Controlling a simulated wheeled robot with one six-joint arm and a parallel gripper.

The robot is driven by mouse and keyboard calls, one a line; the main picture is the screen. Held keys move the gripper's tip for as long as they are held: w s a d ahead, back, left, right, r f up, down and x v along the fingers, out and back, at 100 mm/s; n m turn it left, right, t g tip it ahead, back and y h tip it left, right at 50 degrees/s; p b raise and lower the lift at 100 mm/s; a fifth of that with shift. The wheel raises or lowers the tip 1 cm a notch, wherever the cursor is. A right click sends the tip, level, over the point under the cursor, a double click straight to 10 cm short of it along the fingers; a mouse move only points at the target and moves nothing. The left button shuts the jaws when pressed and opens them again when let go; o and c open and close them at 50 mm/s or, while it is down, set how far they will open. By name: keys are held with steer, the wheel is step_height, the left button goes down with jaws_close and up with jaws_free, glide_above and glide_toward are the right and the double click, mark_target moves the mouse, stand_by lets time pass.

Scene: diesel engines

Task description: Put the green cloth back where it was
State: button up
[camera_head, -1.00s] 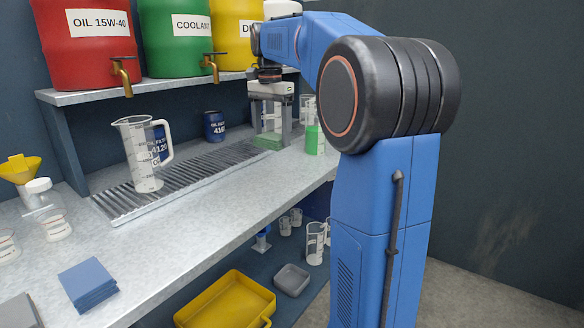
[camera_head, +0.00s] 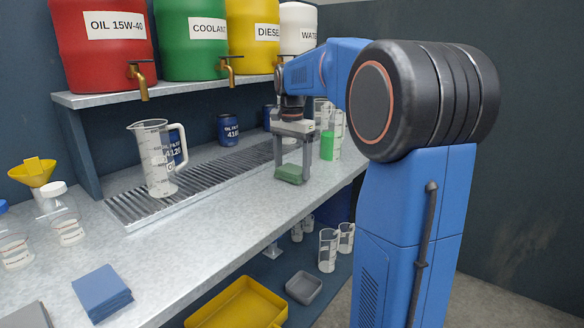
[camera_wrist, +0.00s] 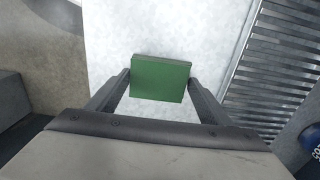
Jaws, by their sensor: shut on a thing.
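The green cloth (camera_head: 290,175) is a small folded block. My gripper (camera_head: 292,168) points down over the bench and is shut on the cloth, with one finger at each side. In the wrist view the green cloth (camera_wrist: 160,79) lies between the two fingertips (camera_wrist: 160,82). In the head view it is at or just above the bench top, in front of the slotted drain grate; I cannot tell whether it touches the bench.
The grey workbench (camera_head: 215,222) has clear room in front of the grate (camera_head: 215,180). A measuring jug (camera_head: 155,160) stands on the grate. A blue cloth stack (camera_head: 101,292) lies at the front left.

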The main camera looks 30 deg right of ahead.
mark_target(292, 169)
steer(key=shift+f, duration=0.35)
steer(key=o, duration=1)
steer(key=shift+r, duration=0.15)
step_height(292, 169, up, 12)
stand_by(0.3)
